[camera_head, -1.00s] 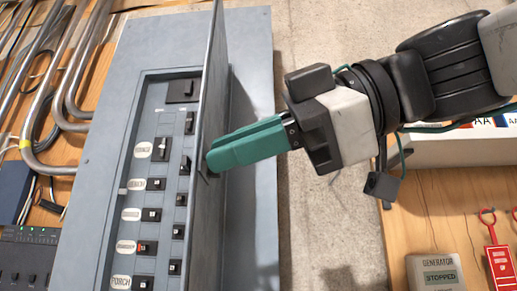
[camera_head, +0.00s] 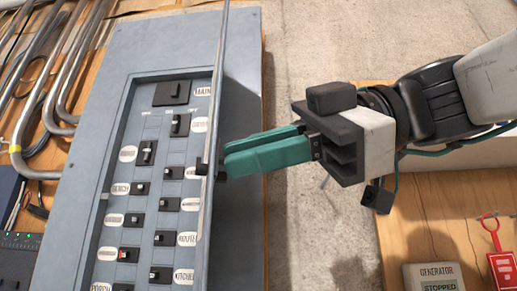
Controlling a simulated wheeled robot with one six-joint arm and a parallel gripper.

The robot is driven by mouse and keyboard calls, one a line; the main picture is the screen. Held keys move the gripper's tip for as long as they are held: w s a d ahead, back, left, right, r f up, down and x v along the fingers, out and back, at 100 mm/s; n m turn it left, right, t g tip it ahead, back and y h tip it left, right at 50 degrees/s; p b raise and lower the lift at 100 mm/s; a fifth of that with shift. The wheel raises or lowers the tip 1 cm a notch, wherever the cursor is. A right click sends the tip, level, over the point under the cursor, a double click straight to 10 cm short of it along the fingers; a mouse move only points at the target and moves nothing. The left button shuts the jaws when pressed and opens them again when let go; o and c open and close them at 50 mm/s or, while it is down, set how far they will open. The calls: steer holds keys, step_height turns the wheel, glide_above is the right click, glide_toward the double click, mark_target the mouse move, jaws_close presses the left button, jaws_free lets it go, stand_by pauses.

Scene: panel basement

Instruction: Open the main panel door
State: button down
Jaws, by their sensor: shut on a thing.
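The main panel (camera_head: 120,95) is a grey metal box on the left. Its door (camera_head: 212,120) stands swung out, seen nearly edge-on, along the right side of the breaker area. Rows of black breaker switches (camera_head: 165,205) with white labels show inside. My gripper (camera_head: 228,162) has teal fingers that reach left to the door's free edge. They are shut on a small dark handle (camera_head: 207,168) at that edge. Most of the handle is hidden by the fingers and the door edge.
Metal conduits (camera_head: 62,90) run along the wooden board at the left. A generator box (camera_head: 436,277) reading STOPPED and a red tag (camera_head: 500,262) are at the lower right. Bare concrete wall (camera_head: 310,225) lies between the panel and the right board.

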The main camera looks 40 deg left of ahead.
steer(key=c, duration=1.4)
jaws_free()
steer(key=shift+a+f, duration=0.1)
steer(key=shift+c, duration=0.2)
steer(key=v, duration=0.8)
